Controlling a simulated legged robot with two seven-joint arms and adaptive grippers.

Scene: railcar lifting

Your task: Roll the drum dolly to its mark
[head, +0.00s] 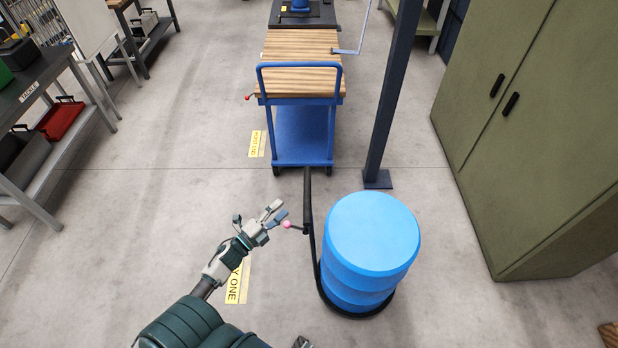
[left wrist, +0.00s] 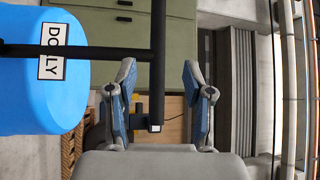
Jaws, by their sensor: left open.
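The drum dolly carries a blue drum (head: 372,240) on a low black round base (head: 347,312), with a tall black handle post (head: 311,235) on its left side. A short side bar with a pink ball end (head: 286,224) sticks out from the post. The left wrist view shows the drum (left wrist: 40,95), labelled DOLLY, and the black handle (left wrist: 157,60). My left gripper (head: 268,218) is open just left of the pink end; in the wrist view its fingers (left wrist: 158,85) stand either side of the handle bar, not gripping.
A yellow floor label ending in "Y ONE" (head: 238,283) lies beside my left forearm, which partly covers it. A blue cart (head: 302,135) and a dark post (head: 385,110) stand ahead. Green cabinets (head: 540,130) flank the right.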

